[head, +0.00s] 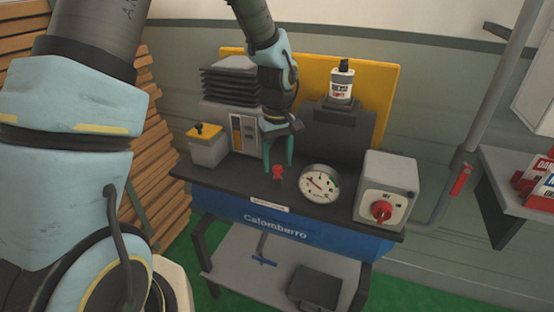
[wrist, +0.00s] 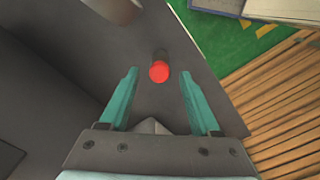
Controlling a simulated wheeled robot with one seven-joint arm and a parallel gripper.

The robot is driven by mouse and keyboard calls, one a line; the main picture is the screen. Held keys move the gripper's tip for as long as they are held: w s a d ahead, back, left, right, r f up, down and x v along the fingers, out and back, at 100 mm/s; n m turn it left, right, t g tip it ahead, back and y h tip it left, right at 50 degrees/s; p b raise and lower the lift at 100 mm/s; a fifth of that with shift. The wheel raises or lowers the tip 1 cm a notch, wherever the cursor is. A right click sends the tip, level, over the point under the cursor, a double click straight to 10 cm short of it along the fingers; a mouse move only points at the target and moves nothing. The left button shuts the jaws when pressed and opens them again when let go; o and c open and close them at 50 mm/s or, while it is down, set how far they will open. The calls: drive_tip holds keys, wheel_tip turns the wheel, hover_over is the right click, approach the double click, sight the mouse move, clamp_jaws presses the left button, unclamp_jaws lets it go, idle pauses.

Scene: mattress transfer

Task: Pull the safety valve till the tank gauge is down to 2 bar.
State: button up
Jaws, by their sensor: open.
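The safety valve is a small red knob (head: 277,173) on the dark top of the blue compressor bench. In the wrist view the red knob (wrist: 159,72) lies ahead of and between the two teal fingers. My gripper (head: 278,170) is open above and around the knob, pointing down, and the fingers do not touch it in the wrist view. The tank gauge (head: 320,184) is a round white dial to the right of the knob. Its needle points to the upper left; its numbers are too small to read.
A grey box with a red rotary switch (head: 381,212) stands right of the gauge. A grey box with a yellow top (head: 208,145) stands at the left. A bottle (head: 341,83) stands on a dark block at the back. A shelf with red boxes (head: 535,180) is at the far right.

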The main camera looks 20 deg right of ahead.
drive_tip(key=shift+f, duration=0.55)
clamp_jaws()
drive_tip(key=shift+r, duration=0.1)
idle(1.0)
